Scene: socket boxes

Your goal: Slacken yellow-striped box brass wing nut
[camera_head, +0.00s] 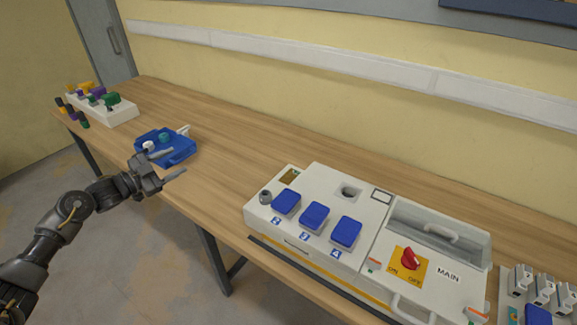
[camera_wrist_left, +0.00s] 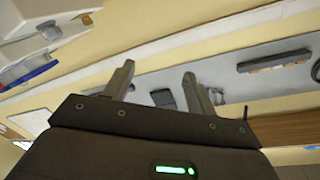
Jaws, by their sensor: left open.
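The yellow-striped box (camera_head: 300,240) is a large white box on the bench, with a yellow stripe low along its front. It has blue flap covers, a grey round fitting (camera_head: 265,197) at its left end and a small brownish patch (camera_head: 289,176) at its back left corner. I cannot make out a brass wing nut for certain. My left gripper (camera_head: 179,161) is open and empty, well left of the box, near the bench's front edge. Its fingers also show in the left wrist view (camera_wrist_left: 158,70), with nothing between them. My right gripper is not in view.
A blue tray (camera_head: 180,152) with small items lies just behind my left gripper. A white rack (camera_head: 118,112) with coloured handles stands at the far left. A red MAIN switch (camera_head: 410,258) and clear-lidded recess fill the box's right part. Bare bench (camera_head: 240,155) lies between tray and box.

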